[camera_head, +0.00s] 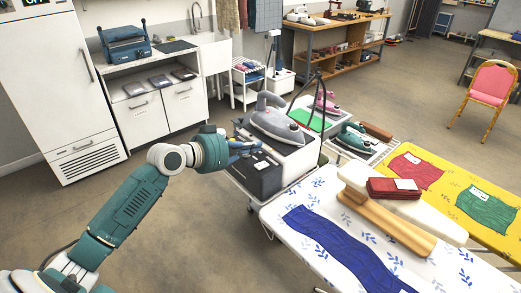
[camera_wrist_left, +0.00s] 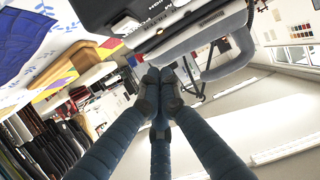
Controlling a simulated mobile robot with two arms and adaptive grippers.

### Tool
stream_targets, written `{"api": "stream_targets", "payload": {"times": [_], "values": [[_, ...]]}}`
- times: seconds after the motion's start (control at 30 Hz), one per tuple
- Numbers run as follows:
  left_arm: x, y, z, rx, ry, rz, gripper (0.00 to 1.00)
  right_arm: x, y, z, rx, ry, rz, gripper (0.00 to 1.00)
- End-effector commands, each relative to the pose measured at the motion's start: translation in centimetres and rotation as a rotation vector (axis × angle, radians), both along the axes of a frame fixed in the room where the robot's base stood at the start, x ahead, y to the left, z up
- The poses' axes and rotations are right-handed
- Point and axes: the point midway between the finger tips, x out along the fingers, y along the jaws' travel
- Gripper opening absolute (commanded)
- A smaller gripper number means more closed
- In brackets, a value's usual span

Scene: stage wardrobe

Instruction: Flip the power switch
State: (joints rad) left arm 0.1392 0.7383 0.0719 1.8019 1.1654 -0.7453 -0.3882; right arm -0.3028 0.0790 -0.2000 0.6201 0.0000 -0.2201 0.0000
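A steam station (camera_head: 296,165) with a white body and dark front panel (camera_head: 262,180) stands beside the ironing board. A grey iron (camera_head: 278,123) rests on top of it. My left gripper (camera_head: 257,148) is at the station's near left side, close to the front panel. In the left wrist view the fingertips (camera_wrist_left: 160,82) meet with nothing seen between them, just below the dark panel (camera_wrist_left: 105,10) with white lettering. My right gripper is not in view.
An ironing board (camera_head: 275,215) with blue cloth and a wooden block lies to the right. A pink iron (camera_head: 326,103) and a green iron (camera_head: 356,135) stand behind. A dark hose loops beside the grey iron. The floor at lower left is clear.

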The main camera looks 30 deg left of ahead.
Motion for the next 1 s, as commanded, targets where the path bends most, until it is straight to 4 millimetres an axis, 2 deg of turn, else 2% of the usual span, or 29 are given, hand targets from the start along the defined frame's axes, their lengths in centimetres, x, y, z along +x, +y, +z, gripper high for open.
{"api": "stream_targets", "payload": {"times": [0.03, 0.1, 0.33, 1.0], "values": [[-1.0, 0.3, -0.1, 0.008, 0.0, -0.004, 0.0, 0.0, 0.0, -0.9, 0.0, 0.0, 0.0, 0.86], [-2.1, 0.9, 0.4, 0.006, 0.001, -0.001, 0.0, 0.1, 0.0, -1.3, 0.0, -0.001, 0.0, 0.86], [-4.6, 1.8, 1.8, 0.001, 0.001, -0.001, 0.0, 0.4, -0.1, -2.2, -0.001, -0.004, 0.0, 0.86], [-4.9, 2.0, 2.0, -0.001, 0.001, 0.002, 0.0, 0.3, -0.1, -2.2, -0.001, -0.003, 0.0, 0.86]]}}
